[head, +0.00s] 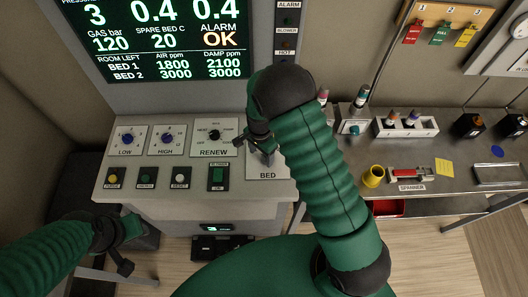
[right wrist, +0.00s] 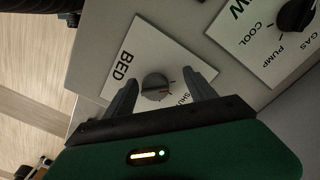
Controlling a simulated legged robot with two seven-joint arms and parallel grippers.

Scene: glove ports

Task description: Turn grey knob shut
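The grey knob (right wrist: 157,86) sits on the white BED plate (right wrist: 120,62) in the right wrist view. A small red mark shows on it, and part of a SHUT label is beside the right finger. My right gripper (right wrist: 165,80) is open, with one finger on each side of the knob and gaps between. I cannot tell how deep the fingertips reach. In the head view my right gripper (head: 256,148) is over the BED plate (head: 268,174) and hides the knob. My left gripper (head: 123,250) is low at the left, away from the console; its opening is unclear.
A black RENEW knob (head: 214,135) is left of the BED plate. Blue LOW (head: 127,139) and HIGH (head: 167,138) knobs and several buttons are further left. A side bench at right holds a yellow cup (head: 373,176) and a red-handled tool (head: 408,175).

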